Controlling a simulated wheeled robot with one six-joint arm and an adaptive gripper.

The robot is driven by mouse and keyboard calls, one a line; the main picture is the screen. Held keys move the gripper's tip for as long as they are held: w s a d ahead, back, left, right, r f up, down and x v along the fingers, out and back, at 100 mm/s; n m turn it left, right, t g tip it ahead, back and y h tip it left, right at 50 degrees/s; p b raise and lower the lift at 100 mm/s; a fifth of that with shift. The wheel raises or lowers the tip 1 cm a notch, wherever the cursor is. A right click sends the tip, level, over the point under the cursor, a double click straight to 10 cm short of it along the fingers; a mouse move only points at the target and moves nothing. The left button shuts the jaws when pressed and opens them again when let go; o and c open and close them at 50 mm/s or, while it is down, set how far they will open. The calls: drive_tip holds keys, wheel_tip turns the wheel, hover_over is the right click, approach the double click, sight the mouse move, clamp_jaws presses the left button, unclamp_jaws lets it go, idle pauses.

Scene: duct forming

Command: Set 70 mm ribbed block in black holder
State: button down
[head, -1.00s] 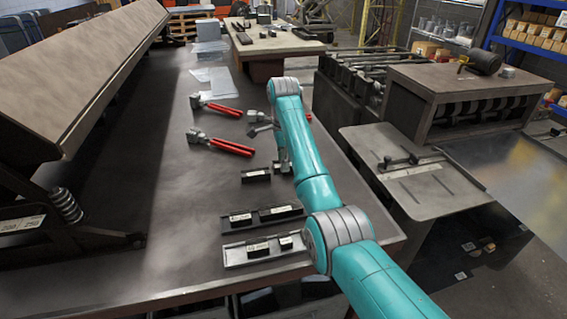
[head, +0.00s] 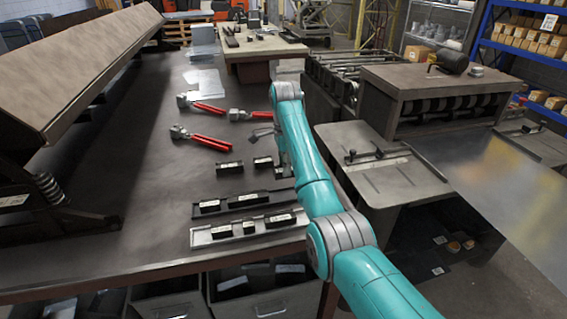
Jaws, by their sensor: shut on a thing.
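The black holder (head: 235,207) is a long dark tray on the bench with black, white-labelled blocks in it. Its right end runs behind my arm. My gripper (head: 281,158) shows only in part beside my teal arm, above the bench and behind the holder. It is shut on a dark block (head: 283,173), mostly hidden by the arm. Its ribs and label cannot be made out. Two loose black blocks, one at the left (head: 229,167) and one nearer my gripper (head: 263,162), lie on the bench behind the holder.
A grey holder (head: 205,239) with several blocks lies in front of the black one, near the bench's front edge. Red-handled clamps (head: 208,139) lie farther back. A long sheet-bending machine (head: 75,75) stands at the left. The bench's left middle (head: 150,190) is clear.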

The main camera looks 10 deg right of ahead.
wheel_tip(320, 180, down, 3)
drive_tip(key=shift+d+r, duration=0.15)
drive_tip(key=shift+f, duration=2.85)
drive_tip(key=c, duration=0.7)
unclamp_jaws()
drive_tip(key=shift+o, duration=0.2)
wheel_tip(320, 180, up, 7)
drive_tip(key=shift+r, duration=0.15)
